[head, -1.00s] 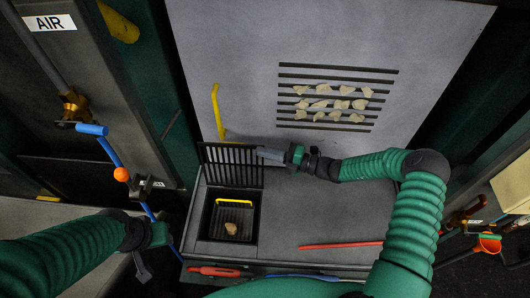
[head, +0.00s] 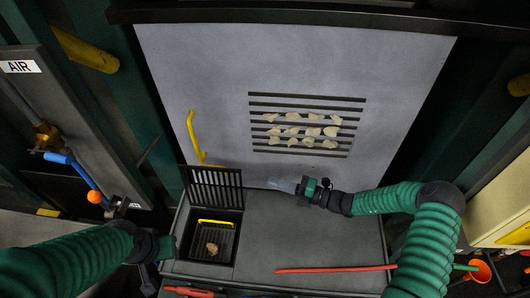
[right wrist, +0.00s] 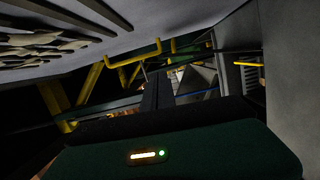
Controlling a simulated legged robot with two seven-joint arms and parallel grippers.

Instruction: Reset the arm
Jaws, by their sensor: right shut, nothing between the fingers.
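My right arm reaches in from the right in the head view. My right gripper (head: 272,183) is shut and empty, a little above the grey worktop and just right of the raised black grate, apart from it. In the right wrist view my right gripper's dark fingers (right wrist: 157,92) point ahead with nothing between them. My left gripper (head: 148,280) is at the lower left, beside the worktop and pointing down; its jaws are too dark and small to tell.
The black grate (head: 212,187) stands up behind an open square bin (head: 238,225) holding one tan lump (head: 212,248). A slotted panel (head: 345,150) with several pale chunks is behind. A yellow handle (head: 192,132) is left of it. A red rod (head: 335,269) lies on the worktop.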

